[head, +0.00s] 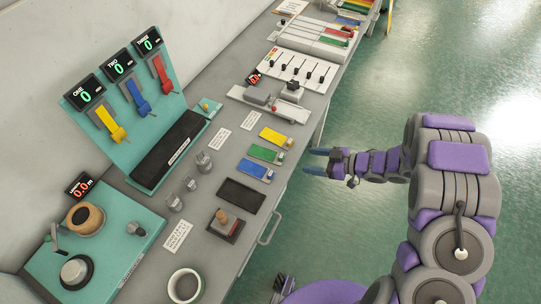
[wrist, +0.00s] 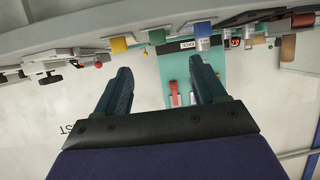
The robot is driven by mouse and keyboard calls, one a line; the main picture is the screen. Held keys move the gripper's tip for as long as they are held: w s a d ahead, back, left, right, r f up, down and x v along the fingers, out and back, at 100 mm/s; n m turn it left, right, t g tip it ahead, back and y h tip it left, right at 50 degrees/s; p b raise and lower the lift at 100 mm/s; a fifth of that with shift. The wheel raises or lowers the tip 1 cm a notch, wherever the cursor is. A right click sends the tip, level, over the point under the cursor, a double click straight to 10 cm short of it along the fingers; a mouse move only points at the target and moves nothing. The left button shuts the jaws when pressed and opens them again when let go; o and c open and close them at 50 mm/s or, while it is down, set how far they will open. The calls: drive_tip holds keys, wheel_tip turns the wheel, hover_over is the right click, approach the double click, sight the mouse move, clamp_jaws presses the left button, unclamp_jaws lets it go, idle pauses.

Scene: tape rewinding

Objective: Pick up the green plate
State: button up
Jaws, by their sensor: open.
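The green plate (head: 265,153) lies near the right edge of the bench, between a yellow plate (head: 276,137) and a blue plate (head: 256,171). Each has a grey metal piece at its right end. My gripper (head: 314,161) is open and empty, to the right of the green plate and apart from it, beyond the bench edge. In the upside-down wrist view, the green plate (wrist: 157,36) shows edge-on beyond the gap between my open fingers (wrist: 160,67).
The bench (head: 222,170) runs along the wall. A dark pad (head: 242,195), a stamp (head: 226,224) and a mug (head: 185,285) stand nearer. A clamp-like device (head: 270,103) lies beyond the yellow plate. The floor (head: 370,110) right of the bench is clear around my arm.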

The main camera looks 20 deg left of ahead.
sight(282, 156)
drive_tip(key=b+x, duration=0.1)
drive_tip(key=x, duration=0.6)
drive_tip(key=shift+f, duration=0.1)
drive_tip(key=shift+w+r+b+x, duration=0.1)
drive_tip(key=shift+b+x, duration=0.4)
drive_tip(key=shift+x, duration=1)
drive_tip(key=shift+w+r+b+x, duration=0.15)
drive_tip(key=shift+b+x, duration=0.3)
drive_tip(key=shift+x, duration=1.1)
drive_tip(key=shift+a, duration=0.1)
drive_tip(key=shift+c, duration=0.3)
drive_tip(key=c, duration=1)
